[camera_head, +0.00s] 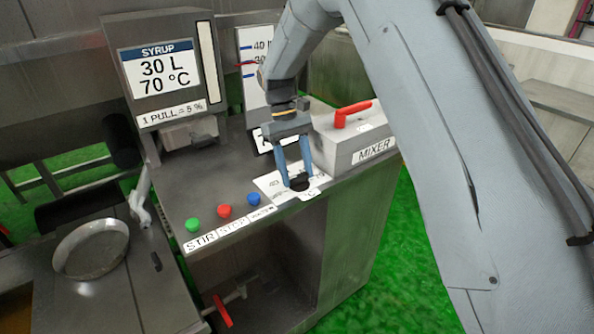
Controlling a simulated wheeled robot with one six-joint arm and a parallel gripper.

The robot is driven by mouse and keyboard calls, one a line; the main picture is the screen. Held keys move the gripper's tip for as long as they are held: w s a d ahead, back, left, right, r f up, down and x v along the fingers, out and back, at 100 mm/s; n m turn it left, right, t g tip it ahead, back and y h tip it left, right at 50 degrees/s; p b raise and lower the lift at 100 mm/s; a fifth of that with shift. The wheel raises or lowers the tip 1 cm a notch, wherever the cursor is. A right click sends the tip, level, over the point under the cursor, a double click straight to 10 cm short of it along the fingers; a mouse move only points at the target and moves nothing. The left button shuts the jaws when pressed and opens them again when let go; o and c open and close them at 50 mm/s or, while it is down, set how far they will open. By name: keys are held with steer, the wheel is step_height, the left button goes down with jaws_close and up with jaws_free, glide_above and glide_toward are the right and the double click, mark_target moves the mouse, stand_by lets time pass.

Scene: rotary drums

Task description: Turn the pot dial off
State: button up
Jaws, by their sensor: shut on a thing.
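A small black dial (300,183) sits on a white marked plate (272,188) near the front right of the metal counter. My gripper (296,182) points down with its two blue fingers around the dial, shut on it. The fingers cover part of the dial, so its pointer cannot be read. The printing on the plate is too small to read fully.
Green (193,225), red (225,211) and blue (253,199) buttons stand left of the dial. A mixer box (345,145) with a red lever (352,113) is close on the right. A syrup unit (165,75) stands behind. A round pan (91,249) is at left.

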steer(key=shift+n, duration=0.5)
steer(key=o, duration=1.1)
steer(key=shift+c, duration=0.2)
steer(key=shift+r, duration=0.1)
steer(key=b+v, duration=0.2)
steer(key=v, duration=0.5)
steer(key=shift+r, duration=0.3)
steer(key=shift+a, duration=0.1)
